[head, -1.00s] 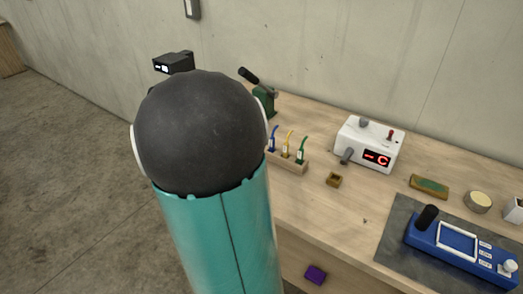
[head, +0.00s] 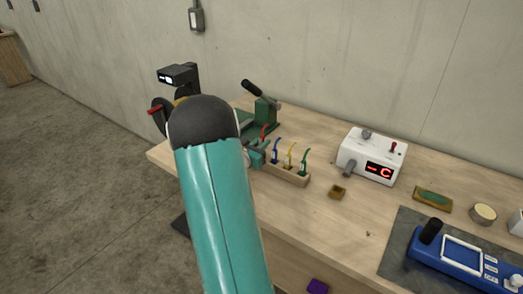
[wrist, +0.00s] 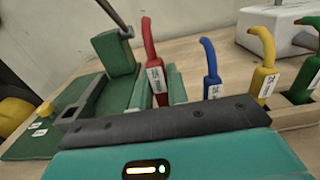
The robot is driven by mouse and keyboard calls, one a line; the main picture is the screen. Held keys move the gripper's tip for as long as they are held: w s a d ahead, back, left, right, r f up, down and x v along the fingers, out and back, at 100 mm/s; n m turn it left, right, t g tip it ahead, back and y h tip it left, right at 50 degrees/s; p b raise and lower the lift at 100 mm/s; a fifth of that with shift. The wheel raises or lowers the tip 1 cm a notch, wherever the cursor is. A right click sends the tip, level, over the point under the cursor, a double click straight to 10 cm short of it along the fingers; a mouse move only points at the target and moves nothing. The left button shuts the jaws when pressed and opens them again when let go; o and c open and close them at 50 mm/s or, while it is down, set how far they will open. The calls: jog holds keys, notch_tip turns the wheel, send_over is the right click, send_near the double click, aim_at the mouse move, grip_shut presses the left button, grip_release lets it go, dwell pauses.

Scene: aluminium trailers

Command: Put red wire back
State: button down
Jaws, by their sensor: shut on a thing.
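The red wire (head: 263,132) stands roughly upright in my gripper (head: 258,154), at the left end of the wooden wire rack (head: 291,178). In the wrist view the red wire (wrist: 154,62) has a white label and a bent top, and the jaws of my gripper (wrist: 158,94) are shut around its lower part. Its lower end is hidden, so I cannot tell whether it touches the rack. The blue wire (wrist: 210,72), yellow wire (wrist: 264,62) and green wire (wrist: 306,78) stand in the rack to the right.
A green lever press (head: 264,112) stands behind my gripper. A white device with a red display (head: 372,155) is right of the rack. A small wooden block (head: 338,192) and a blue tester (head: 465,250) on a grey mat are on the bench. The bench front middle is clear.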

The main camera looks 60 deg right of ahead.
jog(key=shift+a+f, duration=0.1)
jog(key=shift+f, duration=1.3)
jog(key=shift+w+f, duration=0.1)
jog(key=c, duration=1.4)
grip_release()
jog(key=shift+o, duration=0.2)
jog(key=a, duration=0.4)
jog(key=w+a, duration=0.1)
jog(key=a, duration=0.7)
jog(key=shift+w, duration=0.4)
